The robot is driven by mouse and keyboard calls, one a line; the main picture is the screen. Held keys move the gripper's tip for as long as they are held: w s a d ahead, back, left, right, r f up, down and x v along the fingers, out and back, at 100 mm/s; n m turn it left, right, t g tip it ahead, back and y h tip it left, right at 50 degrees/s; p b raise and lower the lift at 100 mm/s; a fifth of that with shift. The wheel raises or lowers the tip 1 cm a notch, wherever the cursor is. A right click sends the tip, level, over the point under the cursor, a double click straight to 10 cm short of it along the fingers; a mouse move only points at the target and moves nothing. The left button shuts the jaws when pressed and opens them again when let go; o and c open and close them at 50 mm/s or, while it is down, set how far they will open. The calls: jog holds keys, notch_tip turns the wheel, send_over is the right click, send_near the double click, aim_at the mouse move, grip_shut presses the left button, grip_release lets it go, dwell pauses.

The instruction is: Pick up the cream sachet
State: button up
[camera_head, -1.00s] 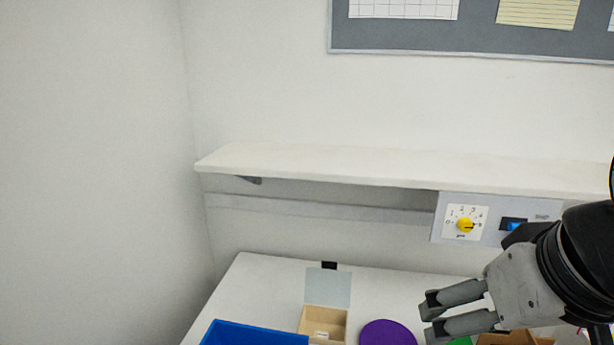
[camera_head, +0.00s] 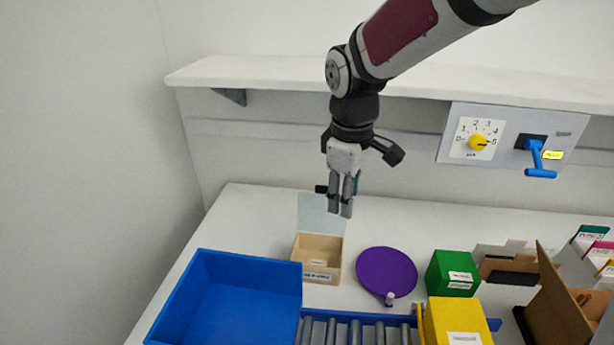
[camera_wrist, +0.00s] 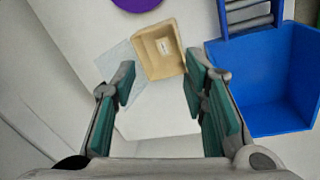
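A small pale item (camera_head: 317,262) lies inside the open wooden box (camera_head: 334,266); it may be the cream sachet, but it is too small to be sure. In the wrist view the pale item (camera_wrist: 165,45) shows on the floor of the wooden box (camera_wrist: 146,46), with dark marks on it. My gripper (camera_head: 346,212) points down above the table, behind and above the box. In the wrist view my gripper (camera_wrist: 158,88) has its teal-padded fingers wide apart with nothing between them. The box lies beyond the fingertips there.
A large blue bin (camera_head: 228,298) stands left of the box, with rollers (camera_head: 352,332) in front. A purple disc (camera_head: 386,272), green box (camera_head: 452,272) and yellow box (camera_head: 455,322) are to the right. A shelf (camera_head: 250,72) and switch panel (camera_head: 500,137) are behind.

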aim_at(312, 263)
jog(key=w+a+f+n+g+b, duration=0.1)
jog(key=w+a+f+n, duration=0.15)
jog(key=f, duration=0.35)
jog(key=w+a+f+n+g+b, duration=0.1)
jog(key=w+a+f+n, duration=0.2)
jog(key=f, duration=0.4)
jog(key=shift+m, duration=0.65)
jog(key=f, duration=1.3)
jog(key=shift+w+a+f, duration=0.2)
jog(key=shift+w, duration=0.2)
jog(key=c, duration=0.5)
